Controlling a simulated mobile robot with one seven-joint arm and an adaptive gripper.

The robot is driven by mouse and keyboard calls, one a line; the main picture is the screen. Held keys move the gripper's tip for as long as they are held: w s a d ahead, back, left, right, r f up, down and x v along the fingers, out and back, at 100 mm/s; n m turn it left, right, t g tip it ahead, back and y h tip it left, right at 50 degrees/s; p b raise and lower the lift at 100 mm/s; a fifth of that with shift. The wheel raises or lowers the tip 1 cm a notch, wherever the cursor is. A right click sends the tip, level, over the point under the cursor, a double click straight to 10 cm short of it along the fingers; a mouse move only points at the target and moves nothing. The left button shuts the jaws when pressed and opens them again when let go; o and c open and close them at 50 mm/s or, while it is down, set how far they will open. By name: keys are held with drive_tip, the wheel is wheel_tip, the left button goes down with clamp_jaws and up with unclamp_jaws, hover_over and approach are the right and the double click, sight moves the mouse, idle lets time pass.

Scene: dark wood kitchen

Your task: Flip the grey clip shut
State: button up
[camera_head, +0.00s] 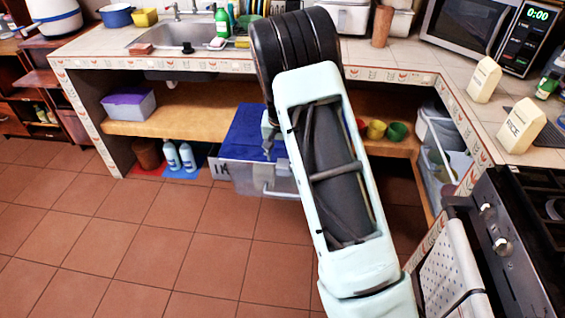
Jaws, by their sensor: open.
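A grey storage box (238,175) with a blue lid (246,128) stands under the counter, partly hidden behind my arm. A pale grey clip (280,190) seems to show low on its front, beside my forearm; its exact position is hard to tell. My gripper (268,146) shows only in part at the left edge of my arm, over the blue lid in the picture. It is open, and I see nothing held in it. My arm hides the rest of it, so I cannot tell whether it touches the box.
A wooden shelf (190,108) runs under the counter, with a purple-lidded box (128,104) at left and coloured bowls (376,130) at right. Blue bottles (180,157) stand left of the grey box. An oven (505,240) is at right. The tiled floor (150,235) at left is clear.

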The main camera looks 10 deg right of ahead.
drive_tip(key=shift+v, duration=2.4)
